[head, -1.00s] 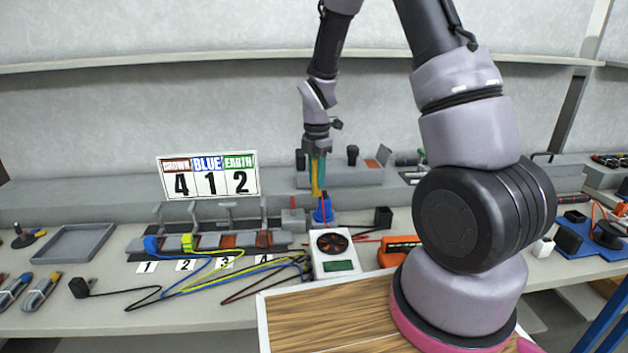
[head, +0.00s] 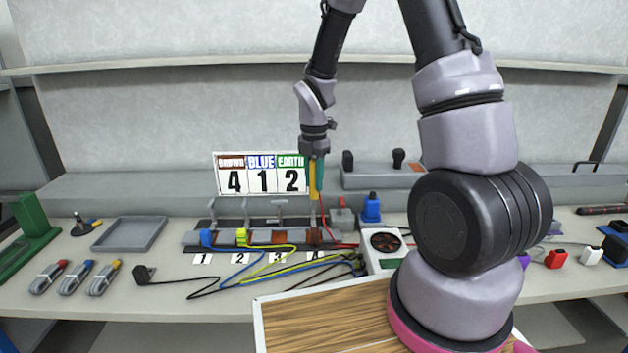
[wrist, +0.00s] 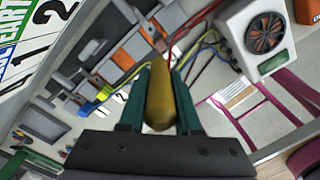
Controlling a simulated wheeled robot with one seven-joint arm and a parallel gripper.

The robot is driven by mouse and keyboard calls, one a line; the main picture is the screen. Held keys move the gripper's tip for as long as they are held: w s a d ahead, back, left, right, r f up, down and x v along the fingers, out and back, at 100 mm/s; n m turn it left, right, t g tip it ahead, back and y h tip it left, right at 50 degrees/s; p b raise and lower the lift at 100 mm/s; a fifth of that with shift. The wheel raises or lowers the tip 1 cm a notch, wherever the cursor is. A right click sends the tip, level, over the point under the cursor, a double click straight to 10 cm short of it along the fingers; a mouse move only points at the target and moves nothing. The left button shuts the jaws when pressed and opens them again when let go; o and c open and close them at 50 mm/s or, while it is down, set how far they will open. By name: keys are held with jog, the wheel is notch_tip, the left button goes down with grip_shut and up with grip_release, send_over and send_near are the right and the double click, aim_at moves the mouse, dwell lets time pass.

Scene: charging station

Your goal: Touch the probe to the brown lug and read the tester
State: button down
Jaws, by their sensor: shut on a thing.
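My gripper (head: 316,168) is shut on a yellow probe (head: 312,188), held pointing down above the right end of the terminal block (head: 226,239). In the wrist view the yellow probe (wrist: 159,95) sits between the green fingers; its tip is hidden. A brown lug (head: 313,237) lies at slot 4, below the probe; I cannot tell whether they touch. The card (head: 262,174) reads BROWN 4, BLUE 1, EARTH 2. The white tester (head: 385,243) stands right of the block, partly behind my arm. Its dial (wrist: 265,32) shows in the wrist view; its reading is not legible.
Blue and yellow pieces sit at slots 1 and 2. Levers stand behind the block, and wires run across the bench in front. A grey tray (head: 129,233) lies left. A blue object (head: 371,208) stands behind the tester.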

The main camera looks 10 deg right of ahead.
aim_at(315, 201)
jog(key=shift+f, duration=0.1)
jog(key=shift+f, duration=2.8)
jog(key=shift+d+f, duration=0.1)
jog(key=shift+f, duration=0.55)
jog(key=shift+r, duration=3)
